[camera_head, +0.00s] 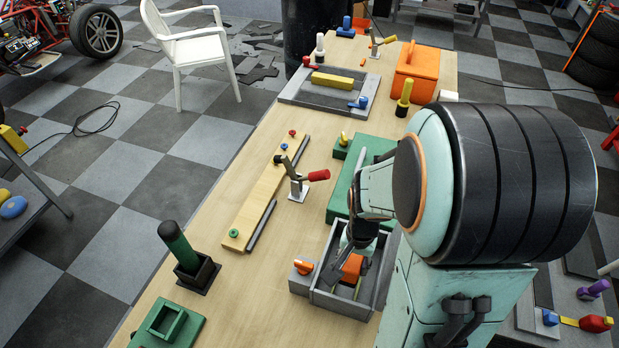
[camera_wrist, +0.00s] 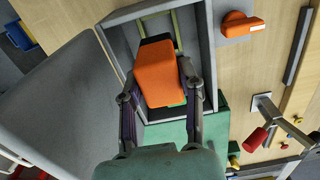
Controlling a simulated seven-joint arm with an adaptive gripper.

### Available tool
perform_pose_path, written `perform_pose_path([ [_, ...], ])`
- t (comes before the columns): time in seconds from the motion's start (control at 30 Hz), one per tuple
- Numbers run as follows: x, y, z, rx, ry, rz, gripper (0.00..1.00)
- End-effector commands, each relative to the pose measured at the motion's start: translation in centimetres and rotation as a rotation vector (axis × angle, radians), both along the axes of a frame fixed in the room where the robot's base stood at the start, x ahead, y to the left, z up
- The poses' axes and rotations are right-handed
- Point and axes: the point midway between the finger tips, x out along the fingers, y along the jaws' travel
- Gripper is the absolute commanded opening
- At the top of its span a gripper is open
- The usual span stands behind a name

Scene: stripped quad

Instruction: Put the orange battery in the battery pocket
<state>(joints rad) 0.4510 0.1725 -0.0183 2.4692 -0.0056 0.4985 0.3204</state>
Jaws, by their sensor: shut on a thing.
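The orange battery (camera_head: 352,268) is a block with a dark end. It also shows large in the wrist view (camera_wrist: 160,76), between the two fingers. My gripper (camera_wrist: 158,88) is shut on it. In the head view my gripper (camera_head: 350,250) points down at the grey open-topped box (camera_head: 318,298), which I take as the battery pocket. The battery lies within the outline of this box in both views. A yellowish strip shows inside the box in the wrist view. I cannot tell whether the battery touches the box floor.
A grey block with an orange knob (camera_head: 303,266) adjoins the box's left side. A red-handled clamp (camera_head: 300,185) and a long wooden strip (camera_head: 265,195) lie farther back. A green cylinder in a black holder (camera_head: 180,250) stands at left. Bare tabletop lies between.

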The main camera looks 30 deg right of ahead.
Motion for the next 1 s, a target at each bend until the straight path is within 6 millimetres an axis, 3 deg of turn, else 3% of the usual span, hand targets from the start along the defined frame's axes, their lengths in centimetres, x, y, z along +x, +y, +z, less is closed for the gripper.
perform_pose_path([
  [0.1, -0.1, 0.1, -2.4, 0.004, 0.006, 0.002, 0.00],
  [0.5, 0.0, 0.1, -7.4, 0.002, 0.004, 0.000, 0.00],
  [0.93, 0.0, 0.1, -8.1, 0.001, 0.001, 0.001, 0.00],
  [0.97, 0.0, 0.1, -8.0, 0.000, 0.000, 0.001, 0.46],
  [1.0, 0.1, 0.1, -8.0, 0.000, 0.000, 0.001, 0.58],
])
